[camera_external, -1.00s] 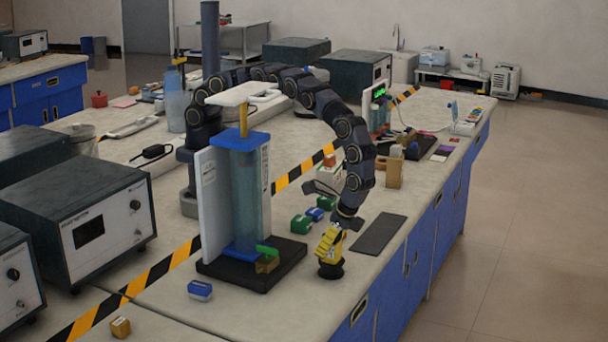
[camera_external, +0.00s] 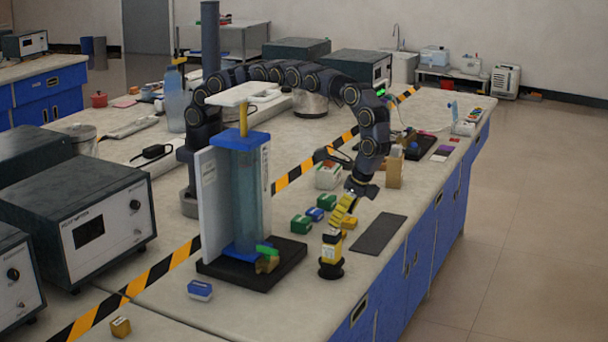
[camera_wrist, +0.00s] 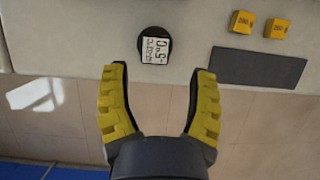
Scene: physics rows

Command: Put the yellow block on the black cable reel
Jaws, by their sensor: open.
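The yellow block (camera_external: 330,251) stands upright on the black cable reel (camera_external: 330,270) near the bench's front edge. In the wrist view, a pale printed face of the block (camera_wrist: 155,49) shows over the dark round reel (camera_wrist: 155,31). My gripper (camera_external: 338,222) is above and behind the block in the external view, with its yellow fingers pointing down. In the wrist view, my gripper (camera_wrist: 155,72) has its fingers spread wide with nothing between them. The block lies beyond the fingertips, apart from them.
A dark flat mat (camera_external: 379,234) lies right of the reel. Two other yellow blocks (camera_wrist: 242,22) (camera_wrist: 277,28) sit beside it in the wrist view. Green (camera_external: 301,224) and blue (camera_external: 315,214) blocks lie behind. A tall clear column on a black base (camera_external: 278,275) stands left.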

